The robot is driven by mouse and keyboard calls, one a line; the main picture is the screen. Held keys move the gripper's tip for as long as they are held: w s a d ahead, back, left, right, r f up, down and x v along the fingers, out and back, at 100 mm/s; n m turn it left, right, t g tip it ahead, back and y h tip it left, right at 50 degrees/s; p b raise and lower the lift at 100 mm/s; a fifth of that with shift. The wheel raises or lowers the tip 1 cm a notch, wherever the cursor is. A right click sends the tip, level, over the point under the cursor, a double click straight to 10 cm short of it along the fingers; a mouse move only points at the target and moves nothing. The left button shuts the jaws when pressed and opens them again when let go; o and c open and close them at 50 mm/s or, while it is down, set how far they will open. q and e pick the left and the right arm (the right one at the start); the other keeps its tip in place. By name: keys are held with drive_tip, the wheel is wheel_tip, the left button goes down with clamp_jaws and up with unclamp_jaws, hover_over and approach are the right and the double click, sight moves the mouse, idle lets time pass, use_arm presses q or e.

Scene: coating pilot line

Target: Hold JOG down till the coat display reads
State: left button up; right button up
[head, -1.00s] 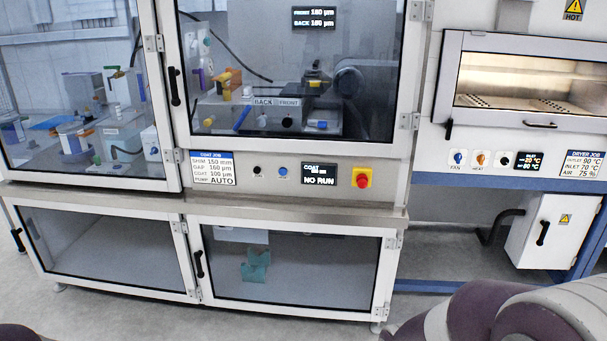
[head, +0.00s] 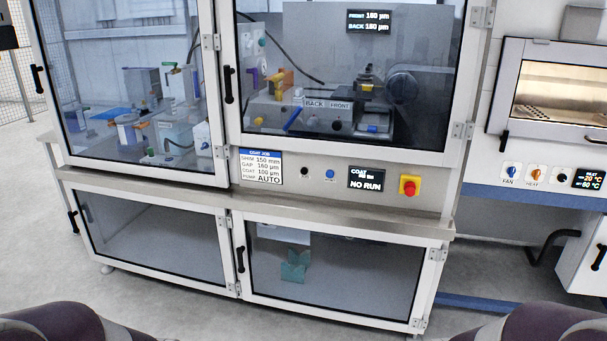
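The coat display (head: 366,180) on the coater's front panel reads "NO RUN" under the word COAT. To its left are a blue round button (head: 330,174) and a black round button (head: 304,172); their small labels are too small to read, so I cannot tell which is JOG. A red emergency stop on a yellow base (head: 409,185) is to the right of the display. The COAT JOB card (head: 261,167) lists shim 150 mm, gap 160 µm, coat 100 µm and pump AUTO. Neither gripper is in view; only parts of my arms show at the bottom corners.
Closed glass doors (head: 345,80) cover the coating head, with black handles standing out. A steel ledge (head: 340,218) runs below the panel. The dryer (head: 553,95) stands at the right. Open floor (head: 50,260) lies in front and to the left.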

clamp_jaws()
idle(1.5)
